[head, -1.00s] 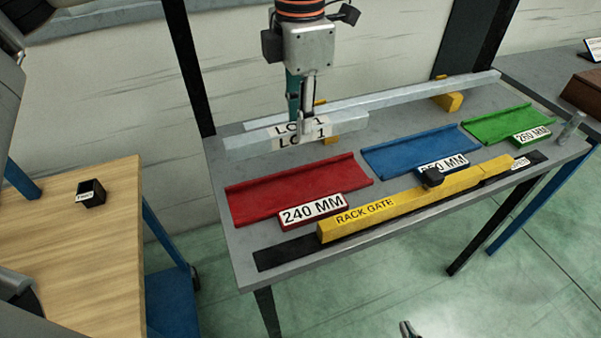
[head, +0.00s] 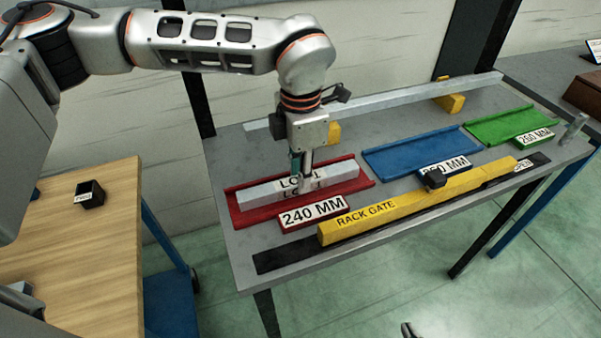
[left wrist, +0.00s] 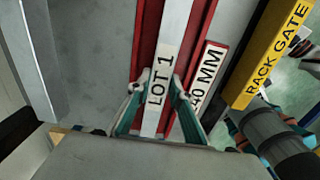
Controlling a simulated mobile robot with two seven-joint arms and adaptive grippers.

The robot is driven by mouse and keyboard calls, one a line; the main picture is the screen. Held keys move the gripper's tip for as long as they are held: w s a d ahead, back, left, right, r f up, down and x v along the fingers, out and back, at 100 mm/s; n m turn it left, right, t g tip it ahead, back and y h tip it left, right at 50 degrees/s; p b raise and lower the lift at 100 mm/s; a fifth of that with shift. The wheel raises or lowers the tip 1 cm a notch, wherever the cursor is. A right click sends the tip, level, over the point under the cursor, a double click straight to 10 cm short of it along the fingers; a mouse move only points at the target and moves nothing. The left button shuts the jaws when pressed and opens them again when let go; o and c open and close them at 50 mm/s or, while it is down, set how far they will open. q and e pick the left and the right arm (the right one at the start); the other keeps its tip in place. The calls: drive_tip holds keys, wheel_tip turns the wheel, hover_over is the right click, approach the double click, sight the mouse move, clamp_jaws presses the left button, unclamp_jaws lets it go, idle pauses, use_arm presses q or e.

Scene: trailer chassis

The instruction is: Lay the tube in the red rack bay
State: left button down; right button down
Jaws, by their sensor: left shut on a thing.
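The tube (head: 258,190) is a grey square-section bar with a LOT 1 label. It lies lengthwise within the red rack bay (head: 236,212), which carries a 240 MM sign; whether it fully touches the bay floor is hard to tell. My left gripper (head: 302,174) comes from above and is shut on the tube near its middle. In the left wrist view, the tube (left wrist: 170,28) runs between the fingers (left wrist: 158,98), with the red bay (left wrist: 146,40) on both sides. A small tip of my right gripper (head: 408,329) shows at the bottom edge; its jaws are unclear.
The yellow rack gate (head: 400,208) lies along the front of the rack table. The blue bay (head: 400,153) and green bay (head: 495,126) are to the right and empty. A long grey bar (head: 400,98) rests behind on yellow blocks. A wooden table (head: 90,260) stands left.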

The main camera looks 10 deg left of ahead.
use_arm(q)
drive_tip(key=shift+r, duration=0.1)
drive_tip(key=c, duration=1.8)
unclamp_jaws()
drive_tip(key=shift+f, duration=0.2)
wheel_tip(320, 180, up, 12)
drive_tip(key=shift+r, duration=0.2)
